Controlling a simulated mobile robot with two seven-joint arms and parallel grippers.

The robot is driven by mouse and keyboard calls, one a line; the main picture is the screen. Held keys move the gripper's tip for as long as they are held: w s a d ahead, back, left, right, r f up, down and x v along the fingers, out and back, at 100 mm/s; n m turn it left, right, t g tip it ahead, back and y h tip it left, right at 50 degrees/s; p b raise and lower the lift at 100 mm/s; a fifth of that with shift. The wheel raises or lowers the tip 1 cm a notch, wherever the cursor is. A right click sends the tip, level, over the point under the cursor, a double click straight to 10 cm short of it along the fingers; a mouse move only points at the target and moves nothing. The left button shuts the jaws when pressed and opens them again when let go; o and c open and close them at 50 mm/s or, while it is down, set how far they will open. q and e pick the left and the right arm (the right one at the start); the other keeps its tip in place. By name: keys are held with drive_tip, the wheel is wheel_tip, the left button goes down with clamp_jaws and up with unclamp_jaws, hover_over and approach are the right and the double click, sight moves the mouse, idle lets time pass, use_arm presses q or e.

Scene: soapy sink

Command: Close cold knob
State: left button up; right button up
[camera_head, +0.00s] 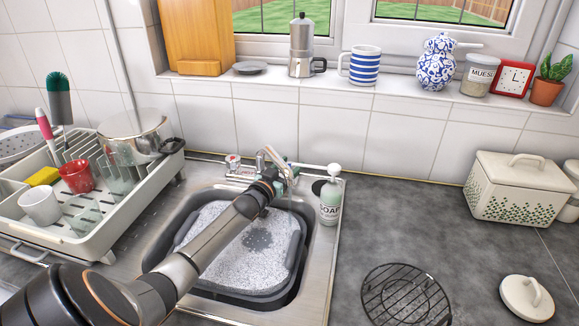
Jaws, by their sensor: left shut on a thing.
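The tap (266,156) stands at the back edge of the metal sink (322,243). A knob with a red mark (233,161) is on its left side. My left arm reaches across the sink, and my left gripper (289,174) is at the tap's right side, shut on the cold knob there. The gripper hides most of that knob, so its turn cannot be told. A grey basin (297,250) full of white suds sits in the sink, with a darker patch in the suds under the tap. My right gripper is not in view.
A soap bottle (330,203) stands close to the right of my left gripper. A dish rack (120,228) with cups and a pot (133,137) is on the left. A wire rack (407,296), a lid (527,298) and a white bin (516,190) are on the right counter.

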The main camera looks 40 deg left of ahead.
use_arm(q)
drive_tip(key=shift+f+h, duration=0.1)
drive_tip(key=shift+h, duration=0.2)
drive_tip(key=shift+a+f+m+h+b, duration=0.15)
drive_tip(key=shift+m+h+b, duration=1)
drive_tip(key=shift+h, duration=0.45)
drive_tip(key=m+h+b, duration=0.3)
drive_tip(key=h+b, duration=0.1)
drive_tip(key=shift+m+h, duration=0.25)
drive_tip(key=shift+h, duration=0.35)
drive_tip(key=shift+r, duration=0.2)
drive_tip(key=o, duration=1.4)
drive_tip(key=shift+c, duration=0.2)
